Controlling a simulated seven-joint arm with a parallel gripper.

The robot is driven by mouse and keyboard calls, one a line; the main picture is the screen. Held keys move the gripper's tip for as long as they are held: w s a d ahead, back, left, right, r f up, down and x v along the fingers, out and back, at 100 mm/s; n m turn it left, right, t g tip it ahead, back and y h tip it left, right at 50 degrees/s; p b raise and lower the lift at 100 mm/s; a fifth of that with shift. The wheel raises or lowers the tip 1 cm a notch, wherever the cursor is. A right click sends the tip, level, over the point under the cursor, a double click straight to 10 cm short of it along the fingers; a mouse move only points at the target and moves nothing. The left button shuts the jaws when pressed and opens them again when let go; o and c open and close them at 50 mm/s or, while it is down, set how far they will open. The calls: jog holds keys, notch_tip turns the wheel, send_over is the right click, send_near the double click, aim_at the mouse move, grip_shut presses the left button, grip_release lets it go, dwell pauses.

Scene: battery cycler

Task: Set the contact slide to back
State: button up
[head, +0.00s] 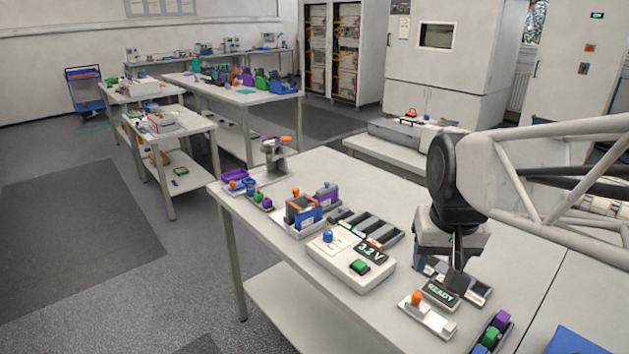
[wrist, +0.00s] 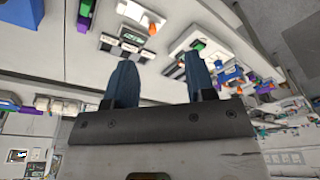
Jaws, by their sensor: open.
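A pale slide fixture (head: 432,322) lies near the front edge of the bench in the head view. Its orange knob (head: 417,298) stands toward the left end of the track. I take this as the contact slide, though no label on it is readable. The fixture (wrist: 143,14) and its orange knob (wrist: 152,29) also show at the top of the wrist view. My gripper (head: 456,284) points down behind the slide, by the READY display (head: 441,293), apart from the knob. In the wrist view my gripper (wrist: 159,62) is open, with nothing between its two fingers.
A white cycler box (head: 345,275) with a 3.2 V display, a blue knob and a green button stands left of the slide. A tray (head: 507,335) with purple, blue and green pieces lies to the right.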

jog(key=w+a+r, duration=0.1)
jog(key=w+a, duration=0.1)
jog(key=w, duration=0.5)
jog(key=w+a+r, duration=0.2)
jog(key=w+a, duration=0.1)
jog(key=w, duration=0.4)
jog(key=g, duration=0.2)
send_over(296, 188)
jog(key=s, duration=0.1)
jog(key=f, duration=1.2)
jog(key=shift+d, duration=0.35)
jog(key=shift+w+a+f, duration=0.35)
jog(key=shift+w+a, duration=0.05)
jog(key=shift+f, duration=0.15)
jog(key=shift+f, duration=3.75)
jog(key=shift+c, duration=0.3)
